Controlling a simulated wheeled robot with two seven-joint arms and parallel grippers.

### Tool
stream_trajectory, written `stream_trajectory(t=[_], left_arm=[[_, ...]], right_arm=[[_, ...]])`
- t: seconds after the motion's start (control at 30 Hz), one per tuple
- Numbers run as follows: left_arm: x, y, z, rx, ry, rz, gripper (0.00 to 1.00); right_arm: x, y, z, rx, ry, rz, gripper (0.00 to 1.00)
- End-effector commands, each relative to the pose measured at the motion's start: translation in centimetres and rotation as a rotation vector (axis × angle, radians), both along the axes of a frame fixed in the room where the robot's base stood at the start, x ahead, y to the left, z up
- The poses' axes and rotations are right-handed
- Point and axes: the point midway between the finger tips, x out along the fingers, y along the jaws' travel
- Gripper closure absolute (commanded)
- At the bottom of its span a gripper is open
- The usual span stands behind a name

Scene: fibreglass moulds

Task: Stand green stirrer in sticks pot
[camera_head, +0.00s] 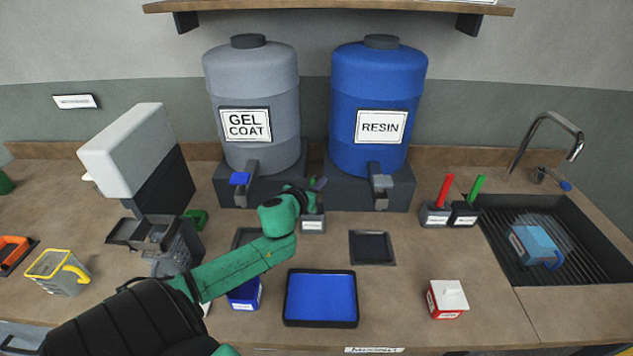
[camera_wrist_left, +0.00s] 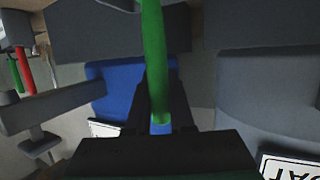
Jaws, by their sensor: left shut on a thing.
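The green stirrer (camera_wrist_left: 155,55) runs between the fingers of my left gripper (camera_wrist_left: 162,122) in the left wrist view, with a blue end at the fingers. My left gripper (camera_head: 308,193) is shut on it. In the head view the gripper is in front of the two drums, just above a small grey labelled pot (camera_head: 313,223). The pot's label is too small to read, and the gripper partly hides its top. Whether the stirrer's lower end is inside this pot cannot be told. My right gripper is not in view.
The grey gel coat drum (camera_head: 252,90) and blue resin drum (camera_head: 377,95) stand behind, with taps jutting forward. Two pots to the right hold a red stick (camera_head: 444,190) and a green stick (camera_head: 477,188). A blue-lined tray (camera_head: 320,323) lies in front.

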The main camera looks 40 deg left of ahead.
Motion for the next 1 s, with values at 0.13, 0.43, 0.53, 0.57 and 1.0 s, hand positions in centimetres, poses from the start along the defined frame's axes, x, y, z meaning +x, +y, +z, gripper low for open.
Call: stream_trajectory(t=[0.13, 0.43, 0.53, 0.57, 1.0], left_arm=[[0.0, 0.0, 0.1, 0.0, 0.0, 0.0, 0.64], [0.0, 0.0, 0.0, 0.0, 0.0, 0.0, 0.44], [-0.2, 0.0, 0.0, -0.001, 0.001, 0.0, 0.44], [-0.3, -0.1, 0.0, -0.001, 0.002, 0.0, 0.44], [-8.5, -2.2, 2.4, -0.004, 0.003, 0.002, 0.44]], right_arm=[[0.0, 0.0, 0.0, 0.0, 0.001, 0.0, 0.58], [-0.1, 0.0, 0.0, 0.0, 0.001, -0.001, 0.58], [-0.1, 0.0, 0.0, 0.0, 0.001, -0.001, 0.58], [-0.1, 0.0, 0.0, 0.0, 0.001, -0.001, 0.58], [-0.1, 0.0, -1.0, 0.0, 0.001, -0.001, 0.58]])
